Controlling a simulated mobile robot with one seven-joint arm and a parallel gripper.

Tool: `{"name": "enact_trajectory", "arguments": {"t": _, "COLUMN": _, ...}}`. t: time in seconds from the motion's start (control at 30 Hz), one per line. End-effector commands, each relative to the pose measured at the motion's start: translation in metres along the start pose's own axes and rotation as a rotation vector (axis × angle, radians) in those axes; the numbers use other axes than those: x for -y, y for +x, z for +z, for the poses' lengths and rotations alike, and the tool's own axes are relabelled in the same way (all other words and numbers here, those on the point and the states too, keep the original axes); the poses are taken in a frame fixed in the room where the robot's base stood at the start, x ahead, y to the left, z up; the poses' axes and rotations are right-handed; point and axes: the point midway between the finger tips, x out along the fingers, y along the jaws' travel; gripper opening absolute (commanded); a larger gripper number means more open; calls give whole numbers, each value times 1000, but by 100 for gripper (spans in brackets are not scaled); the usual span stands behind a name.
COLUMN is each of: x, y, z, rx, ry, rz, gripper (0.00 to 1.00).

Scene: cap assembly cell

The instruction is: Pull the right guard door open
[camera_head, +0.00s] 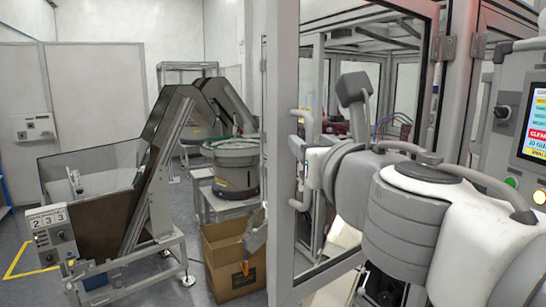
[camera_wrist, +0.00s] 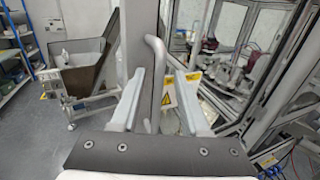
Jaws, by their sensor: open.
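The right guard door has a pale grey frame (camera_head: 283,150) and a clear panel. It fills the middle of the head view, with hinges at its right edge. How far it stands open is unclear. Its grey bar handle (camera_wrist: 156,55) is upright in the wrist view, beside the door's frame post. My gripper (camera_wrist: 162,78) is open, with a finger on each side of the handle's lower part. I cannot tell whether a finger touches it. In the head view my gripper (camera_head: 302,145) is at the door's left frame, partly hidden by my wrist.
A control panel with a screen (camera_head: 535,115) stands at the right. A cardboard box (camera_head: 235,265) sits on the floor left of the door. An inclined conveyor (camera_head: 150,170) and a round feeder bowl (camera_head: 232,165) stand further left. Open floor shows at the lower left.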

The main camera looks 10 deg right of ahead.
Motion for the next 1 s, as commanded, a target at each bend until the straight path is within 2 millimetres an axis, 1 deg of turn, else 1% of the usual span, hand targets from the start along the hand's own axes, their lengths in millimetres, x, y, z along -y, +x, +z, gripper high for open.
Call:
{"name": "enact_trajectory", "arguments": {"t": 0.03, "x": 0, "y": -7, "z": 5, "rx": 2, "ry": 0, "rz": 0, "gripper": 45}}
{"name": "enact_trajectory", "arguments": {"t": 0.2, "x": 0, "y": -32, "z": 7, "rx": 4, "ry": 0, "rz": 1, "gripper": 45}}
{"name": "enact_trajectory", "arguments": {"t": 0.57, "x": 0, "y": -78, "z": 5, "rx": 4, "ry": 0, "rz": 2, "gripper": 45}}
{"name": "enact_trajectory", "arguments": {"t": 0.6, "x": -1, "y": -84, "z": 2, "rx": 8, "ry": 1, "rz": 4, "gripper": 45}}
{"name": "enact_trajectory", "arguments": {"t": 1.0, "x": -1, "y": -140, "z": 1, "rx": 5, "ry": 1, "rz": 3, "gripper": 45}}
